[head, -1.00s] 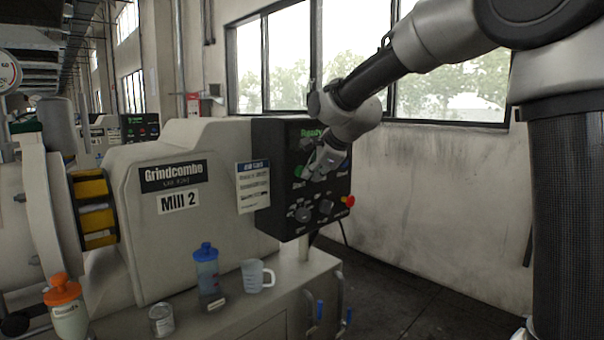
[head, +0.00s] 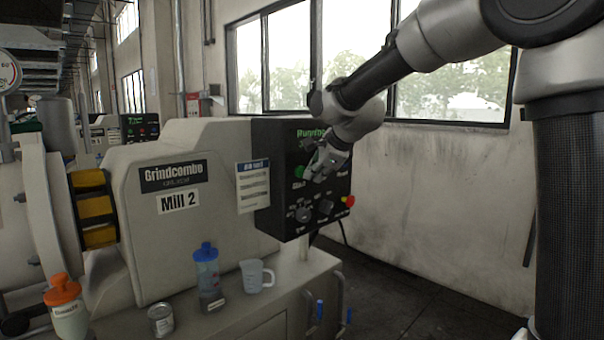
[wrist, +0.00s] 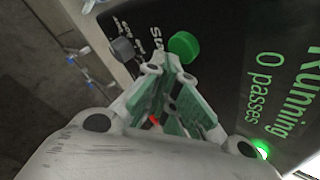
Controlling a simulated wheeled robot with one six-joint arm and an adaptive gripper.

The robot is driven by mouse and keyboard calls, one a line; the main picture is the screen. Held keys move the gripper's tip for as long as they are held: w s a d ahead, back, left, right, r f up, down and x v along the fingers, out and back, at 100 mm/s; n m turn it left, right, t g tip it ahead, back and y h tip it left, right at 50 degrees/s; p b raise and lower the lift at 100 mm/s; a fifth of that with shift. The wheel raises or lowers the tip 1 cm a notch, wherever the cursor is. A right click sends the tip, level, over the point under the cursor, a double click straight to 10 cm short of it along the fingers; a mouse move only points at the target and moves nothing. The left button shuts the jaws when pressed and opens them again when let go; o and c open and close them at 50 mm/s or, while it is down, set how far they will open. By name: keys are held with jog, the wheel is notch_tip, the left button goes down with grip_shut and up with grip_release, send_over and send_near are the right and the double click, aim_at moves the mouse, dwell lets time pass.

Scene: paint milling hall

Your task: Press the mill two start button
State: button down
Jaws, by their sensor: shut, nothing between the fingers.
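The black control panel (head: 268,145) is on the right end of the machine marked Mill 2 (head: 178,202). Its screen reads "Running" (head: 311,133); in the wrist view the screen (wrist: 285,90) reads "Running" and "0 passes". The round green start button (head: 299,172) shows beside my gripper (head: 310,180); in the wrist view the green button (wrist: 184,45) lies just beyond the fingertips. My gripper (wrist: 172,66) is shut and empty, in front of the panel. The fingertips look slightly apart from the button.
A red and yellow stop knob (head: 348,201) and dark rotary knobs (head: 304,214) sit lower on the panel. A green lamp (wrist: 262,150) glows by the screen. A blue-lidded bottle (head: 207,270), a measuring jug (head: 255,276) and a tin (head: 161,319) stand on the ledge below.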

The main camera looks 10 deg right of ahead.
jog(key=shift+s+d, duration=0.15)
jog(key=shift+s, duration=0.1)
jog(key=s+d, duration=0.1)
jog(key=s, duration=0.1)
jog(key=s+d, duration=0.2)
dwell(0.5)
dwell(0.5)
